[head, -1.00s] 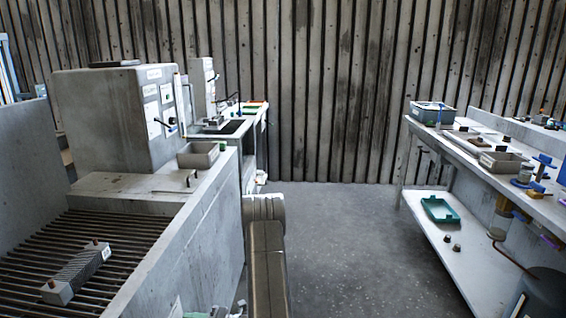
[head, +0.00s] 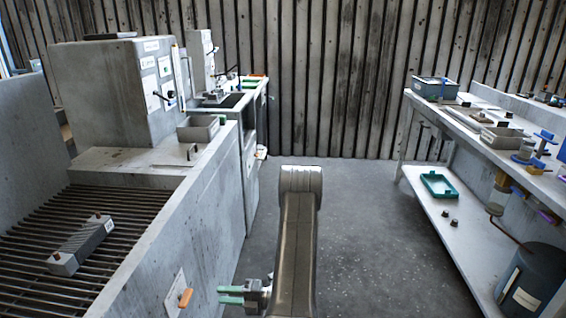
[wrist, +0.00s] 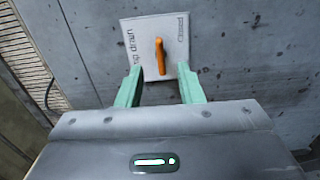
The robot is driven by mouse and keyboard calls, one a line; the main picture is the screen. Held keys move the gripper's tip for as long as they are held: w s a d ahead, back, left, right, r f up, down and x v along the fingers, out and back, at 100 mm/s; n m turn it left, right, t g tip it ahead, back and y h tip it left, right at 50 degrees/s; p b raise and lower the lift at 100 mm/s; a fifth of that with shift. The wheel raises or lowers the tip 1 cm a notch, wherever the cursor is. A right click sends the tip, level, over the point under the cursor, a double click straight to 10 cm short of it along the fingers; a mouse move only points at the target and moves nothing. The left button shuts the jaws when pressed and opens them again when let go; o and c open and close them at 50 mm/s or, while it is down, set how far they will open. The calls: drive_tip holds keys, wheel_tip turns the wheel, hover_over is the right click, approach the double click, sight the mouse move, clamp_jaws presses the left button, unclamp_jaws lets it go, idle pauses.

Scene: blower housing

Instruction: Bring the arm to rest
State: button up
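My gripper (head: 219,294) is at the lower middle of the head view, beside the grey bench wall, with its green fingers pointing left. In the wrist view its two fingers (wrist: 160,88) are apart and nothing is held between them. An orange handle (head: 186,297) on a pale label plate (head: 174,286) is on the wall facing the gripper, with a visible gap to the fingertips. The handle (wrist: 160,56) shows upright beyond the fingers in the wrist view, on the plate (wrist: 138,32). My arm rises in the middle of the head view.
A slatted bed (head: 30,240) with a grey block (head: 82,245) lies left. A machine cabinet (head: 100,90) stands behind it. At right are a workbench (head: 455,115) with trays, a lower shelf (head: 455,235) and a dark bin (head: 535,280). The floor (head: 370,230) between is clear.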

sight(193, 291)
drive_tip(key=a, duration=0.3)
drive_tip(key=a+n, duration=0.1)
drive_tip(key=a, duration=0.2)
drive_tip(key=a+n, duration=0.1)
drive_tip(key=a, duration=0.3)
drive_tip(key=shift+w+r+b, duration=0.2)
drive_tip(key=shift+w+b, duration=0.1)
drive_tip(key=shift+w, duration=0.1)
drive_tip(key=shift+s+a+r+n+b, duration=0.1)
drive_tip(key=shift+r+n+b, duration=0.15)
drive_tip(key=shift+n, duration=0.65)
drive_tip(key=shift+s+r+n+b, duration=0.15)
drive_tip(key=shift+n+b, duration=0.1)
drive_tip(key=shift+n, duration=0.65)
drive_tip(key=shift+w, duration=0.1)
